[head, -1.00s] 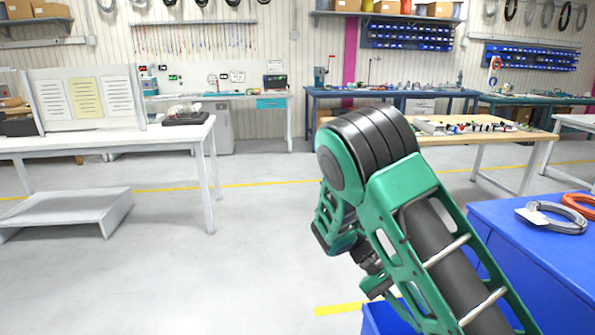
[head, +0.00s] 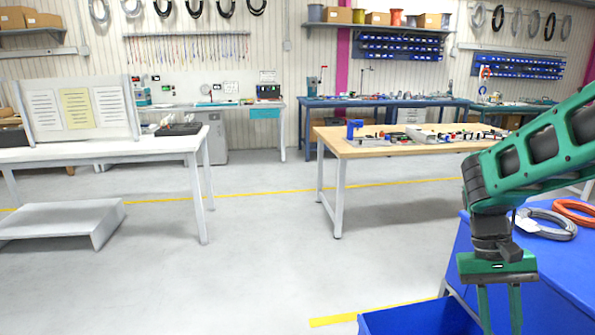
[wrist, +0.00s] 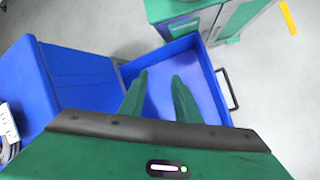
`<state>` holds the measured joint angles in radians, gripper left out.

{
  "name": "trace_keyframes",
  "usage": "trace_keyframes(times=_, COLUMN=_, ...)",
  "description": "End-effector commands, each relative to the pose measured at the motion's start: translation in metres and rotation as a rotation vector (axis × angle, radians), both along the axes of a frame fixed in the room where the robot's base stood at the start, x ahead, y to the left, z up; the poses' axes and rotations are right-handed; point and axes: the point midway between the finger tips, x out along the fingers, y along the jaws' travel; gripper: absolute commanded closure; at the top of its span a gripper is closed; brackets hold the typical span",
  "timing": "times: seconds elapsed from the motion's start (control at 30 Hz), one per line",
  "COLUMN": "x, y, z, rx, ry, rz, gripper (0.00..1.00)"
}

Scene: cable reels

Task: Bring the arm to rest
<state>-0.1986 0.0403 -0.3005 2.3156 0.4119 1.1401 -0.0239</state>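My arm is green and black and reaches in from the right edge of the head view. My gripper (head: 501,312) points down at the lower right of that view, beside the blue cabinet and above an open blue drawer. In the wrist view my gripper (wrist: 159,90) shows two green fingers spread apart with nothing between them. Below the fingers is the empty blue interior of the drawer (wrist: 205,85). In the head view the fingertips are cut off by the bottom edge.
The blue cabinet (head: 560,262) carries a grey cable coil (head: 545,226) and an orange cable coil (head: 577,210). A wooden workbench (head: 385,150) with small parts stands behind. A white table (head: 100,149) is at left. The middle floor is clear.

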Motion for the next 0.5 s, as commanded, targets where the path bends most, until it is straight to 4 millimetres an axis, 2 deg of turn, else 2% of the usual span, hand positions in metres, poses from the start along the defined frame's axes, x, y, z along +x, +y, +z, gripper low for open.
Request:
trace_keyframes(times=0.2, x=-0.033, y=-0.011, z=0.016, rx=0.061, ry=-0.115, rz=-0.048, gripper=0.70)
trace_keyframes(times=0.5, x=-0.075, y=-0.014, z=0.031, rx=0.111, ry=-0.275, rz=-0.099, gripper=0.70)
